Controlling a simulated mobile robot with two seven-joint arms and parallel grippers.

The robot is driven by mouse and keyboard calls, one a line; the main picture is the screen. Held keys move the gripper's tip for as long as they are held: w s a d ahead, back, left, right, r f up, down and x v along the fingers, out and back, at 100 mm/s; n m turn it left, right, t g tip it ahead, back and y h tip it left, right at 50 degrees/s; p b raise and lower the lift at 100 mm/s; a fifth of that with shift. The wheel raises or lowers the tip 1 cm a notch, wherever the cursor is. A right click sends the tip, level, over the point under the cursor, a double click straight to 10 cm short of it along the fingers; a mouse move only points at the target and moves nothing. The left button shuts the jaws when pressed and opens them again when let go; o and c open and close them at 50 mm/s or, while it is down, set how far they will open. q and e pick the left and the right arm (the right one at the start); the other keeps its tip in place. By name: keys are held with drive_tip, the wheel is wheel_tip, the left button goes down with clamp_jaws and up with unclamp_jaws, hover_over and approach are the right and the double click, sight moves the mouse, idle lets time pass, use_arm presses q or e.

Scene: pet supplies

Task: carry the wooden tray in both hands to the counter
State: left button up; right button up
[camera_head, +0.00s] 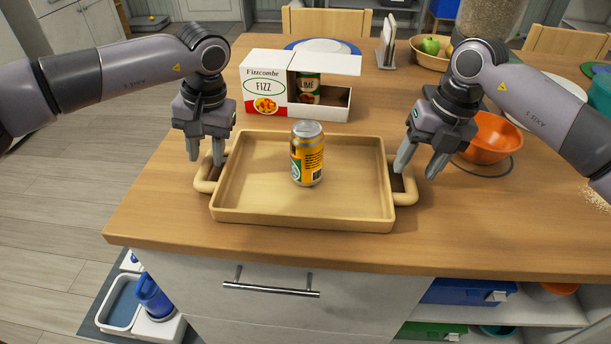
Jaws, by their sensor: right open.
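The wooden tray (340,216) lies flat on the wooden table, close to its front edge, with a loop handle on each short side. A yellow and orange can (307,158) stands upright in it, right of the middle. My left gripper (205,161) points down at the left handle (201,184), fingers apart, tips at or just above it. My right gripper (416,174) points down at the right handle (408,197), fingers apart. I cannot tell whether the fingers touch the handles.
Behind the tray stands an open Fizzcombe box (265,87) with a can inside. An orange bowl (490,139) sits just right of my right gripper. A fruit bowl (430,59) and a napkin holder (386,45) are further back. Wooden floor lies open at left.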

use_arm(q)
drive_tip(key=shift+a+f, duration=0.25)
drive_tip(key=shift+f, duration=1)
use_arm(e)
drive_tip(key=shift+a+f, duration=0.25)
drive_tip(key=shift+f, duration=1)
use_arm(q)
drive_tip(key=c, duration=0.7)
use_arm(e)
drive_tip(key=c, duration=0.7)
clamp_jaws()
use_arm(q)
drive_tip(key=shift+r, duration=0.1)
use_arm(e)
drive_tip(key=shift+r, duration=0.1)
